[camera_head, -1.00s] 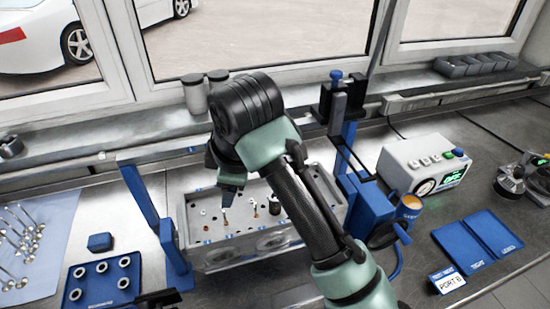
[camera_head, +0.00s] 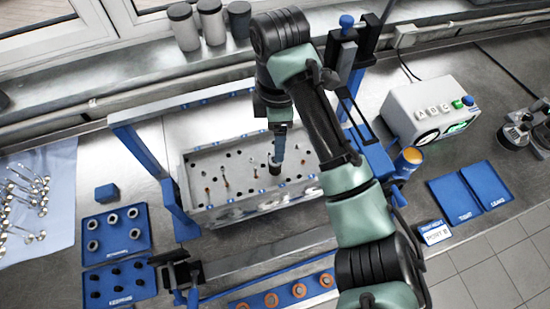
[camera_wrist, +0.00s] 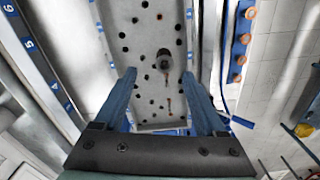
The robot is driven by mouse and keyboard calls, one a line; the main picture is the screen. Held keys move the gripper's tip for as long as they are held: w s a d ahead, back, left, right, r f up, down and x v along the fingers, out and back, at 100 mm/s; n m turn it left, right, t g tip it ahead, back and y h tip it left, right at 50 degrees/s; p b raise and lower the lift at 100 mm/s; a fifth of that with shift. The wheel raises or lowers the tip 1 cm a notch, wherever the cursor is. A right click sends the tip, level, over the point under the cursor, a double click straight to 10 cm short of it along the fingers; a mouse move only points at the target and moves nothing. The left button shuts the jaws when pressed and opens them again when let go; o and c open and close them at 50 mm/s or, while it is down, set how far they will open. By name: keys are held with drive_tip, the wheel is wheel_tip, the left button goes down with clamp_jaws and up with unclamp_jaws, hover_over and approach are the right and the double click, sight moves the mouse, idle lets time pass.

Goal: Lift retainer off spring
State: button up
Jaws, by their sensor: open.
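The grey cylinder head (camera_head: 205,213) stands in the blue-posted fixture and also shows in the wrist view (camera_wrist: 110,30). On its top, a dark round piece (camera_head: 274,168), which looks like the spring with its retainer, stands upright. It also shows in the wrist view (camera_wrist: 164,59), ahead of and between my fingers. My gripper (camera_head: 278,152) points down just above this piece. Its blue fingers (camera_wrist: 160,74) are spread, with nothing held. Whether a finger touches the piece cannot be told. The spring's coils are not clear.
Thin stems (camera_head: 225,178) stand on the cylinder head. A blue retainer tray (camera_head: 130,245) with several light rings lies left, above a dark-piece tray (camera_head: 105,292). The fixture's blue post (camera_head: 160,180) and the crossbar (camera_head: 270,250) flank the head. A blue cup (camera_head: 408,160) stands right.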

drive_tip(key=shift+f, duration=0.45)
drive_tip(key=f, duration=0.2)
drive_tip(key=s+f, duration=0.1)
drive_tip(key=f, duration=0.1)
drive_tip(key=shift+a+f, duration=0.1)
drive_tip(key=shift+a, duration=0.05)
drive_tip(key=shift+f, duration=0.4)
clamp_jaws()
